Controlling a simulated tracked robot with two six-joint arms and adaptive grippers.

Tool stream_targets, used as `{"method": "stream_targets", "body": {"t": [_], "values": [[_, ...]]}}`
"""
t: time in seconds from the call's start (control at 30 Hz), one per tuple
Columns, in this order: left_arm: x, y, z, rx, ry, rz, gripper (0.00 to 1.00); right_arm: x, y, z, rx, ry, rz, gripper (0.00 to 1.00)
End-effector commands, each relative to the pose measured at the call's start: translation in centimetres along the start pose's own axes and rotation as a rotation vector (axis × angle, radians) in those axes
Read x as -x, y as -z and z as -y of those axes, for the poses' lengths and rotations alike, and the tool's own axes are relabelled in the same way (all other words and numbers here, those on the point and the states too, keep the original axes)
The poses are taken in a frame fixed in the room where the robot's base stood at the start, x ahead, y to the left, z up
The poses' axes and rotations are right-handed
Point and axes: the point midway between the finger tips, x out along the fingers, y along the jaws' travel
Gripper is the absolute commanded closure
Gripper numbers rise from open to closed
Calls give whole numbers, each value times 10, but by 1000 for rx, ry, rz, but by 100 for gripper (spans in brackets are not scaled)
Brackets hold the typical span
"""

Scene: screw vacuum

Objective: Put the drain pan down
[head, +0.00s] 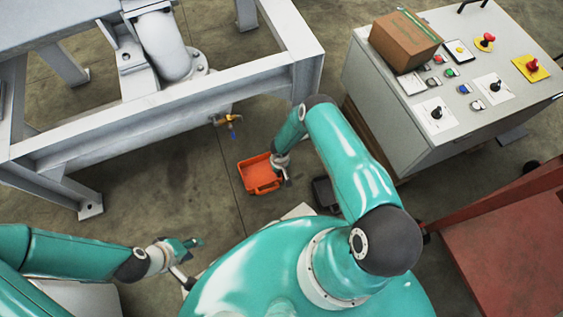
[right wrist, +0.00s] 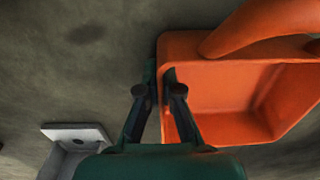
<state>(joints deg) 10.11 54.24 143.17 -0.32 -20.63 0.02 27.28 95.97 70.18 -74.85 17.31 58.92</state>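The drain pan (head: 260,176) is an orange, open tray at the middle of the head view, below and to the right of the brass tap. My right gripper (head: 283,170) is at its right side. In the right wrist view, the fingers (right wrist: 160,80) straddle one wall of the pan (right wrist: 225,100), one finger outside and one inside, and appear shut on it. A thick orange bar crosses the pan's top there. I cannot tell whether the pan touches the floor. My left gripper (head: 196,262) is open and empty at the lower left, away from the pan.
A grey steel frame (head: 150,130) with a brass tap (head: 229,120) stands at upper left. A dark box (head: 324,192) lies right of the pan. A control cabinet (head: 460,125) and red cart (head: 520,245) stand at right. The floor (head: 160,190) left of the pan is clear.

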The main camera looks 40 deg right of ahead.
Motion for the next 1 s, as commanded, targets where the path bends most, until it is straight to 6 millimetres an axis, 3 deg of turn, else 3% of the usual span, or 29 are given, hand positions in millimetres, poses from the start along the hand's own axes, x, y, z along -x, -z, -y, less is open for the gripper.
{"method": "stream_targets", "body": {"t": [0.03, 0.2, 0.47, 0.63, 1.0], "values": [[-2, 0, 1, 0, 0, 0, 60, -3, 0, 0, 0, 0, 0, 100], [-1, 0, 0, 0, 0, 0, 60, -1, 0, 0, 0, 0, 0, 69], [-1, 0, 0, 0, 0, 0, 60, -1, 0, 0, 0, 0, 0, 69], [6, 0, -2, 0, 0, 0, 60, 9, 0, 0, 0, 0, 0, 69], [49, 0, -18, 0, 0, 0, 60, 79, 0, 0, 1, 0, 0, 69]]}}
